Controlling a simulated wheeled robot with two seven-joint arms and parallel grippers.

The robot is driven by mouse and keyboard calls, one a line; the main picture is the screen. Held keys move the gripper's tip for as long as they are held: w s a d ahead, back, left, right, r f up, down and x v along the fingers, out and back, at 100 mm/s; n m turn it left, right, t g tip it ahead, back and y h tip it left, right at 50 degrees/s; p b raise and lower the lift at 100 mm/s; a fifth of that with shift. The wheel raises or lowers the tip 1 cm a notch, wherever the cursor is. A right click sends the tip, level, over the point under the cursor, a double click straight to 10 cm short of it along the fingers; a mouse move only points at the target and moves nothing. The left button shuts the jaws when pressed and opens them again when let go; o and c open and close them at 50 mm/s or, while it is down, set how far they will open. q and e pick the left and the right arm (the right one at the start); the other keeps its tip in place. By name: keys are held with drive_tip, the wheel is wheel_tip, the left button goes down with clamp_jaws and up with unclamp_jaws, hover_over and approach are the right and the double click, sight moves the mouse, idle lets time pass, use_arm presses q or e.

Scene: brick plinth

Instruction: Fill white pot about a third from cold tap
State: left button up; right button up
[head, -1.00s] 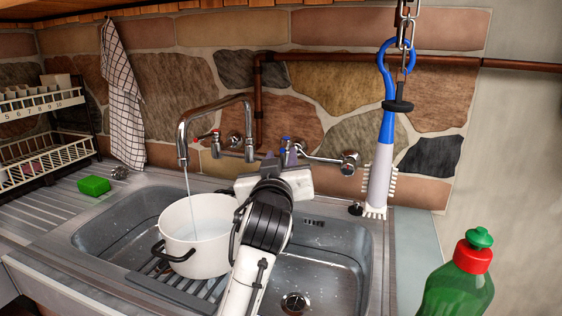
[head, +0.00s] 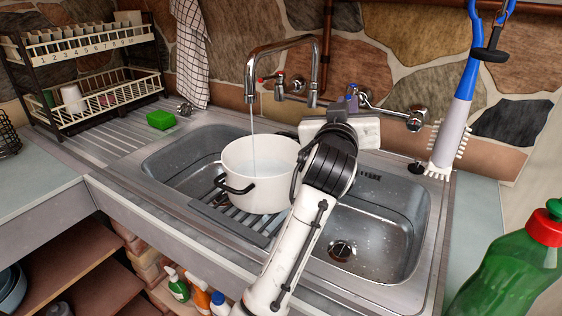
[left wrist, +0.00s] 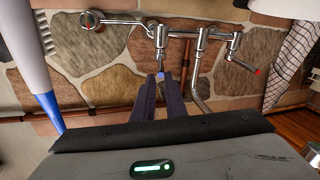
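The white pot (head: 262,185) with dark handles stands upright on a slatted rack in the left part of the sink. A thin stream of water (head: 253,142) falls into it from the curved spout (head: 280,48); water shows inside, but its depth is hard to judge. My left gripper (head: 344,104) is at the blue-marked cold tap (head: 352,98). In the left wrist view its two dark fingers (left wrist: 160,80) are close together with the blue tap handle (left wrist: 160,75) between their tips, and look shut on it. My right gripper is not in view.
A green sponge (head: 161,120) lies on the drainer beside a dish rack (head: 95,98). A blue-white brush (head: 452,135) hangs at right, above a green bottle (head: 512,270). The right basin (head: 385,215) is empty.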

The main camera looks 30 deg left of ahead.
sight(351, 94)
use_arm(q)
clamp_jaws()
drive_tip(key=s+d+f+m+y+p, duration=0.15)
drive_tip(key=d+m, duration=0.35)
drive_tip(key=m, duration=0.5)
drive_tip(key=s+d+f+m+y, duration=0.15)
drive_tip(key=d+m, duration=0.25)
drive_tip(key=m, duration=0.6)
drive_tip(key=w+a+r+p, duration=0.2)
drive_tip(key=w+a+p, duration=0.1)
drive_tip(key=w+a, duration=0.4)
drive_tip(key=shift+w+a+g+y, duration=0.25)
drive_tip(key=shift+w+g+y, duration=0.1)
drive_tip(key=shift+g+y, duration=0.05)
drive_tip(key=shift+r, duration=0.1)
drive_tip(key=shift+a, duration=0.1)
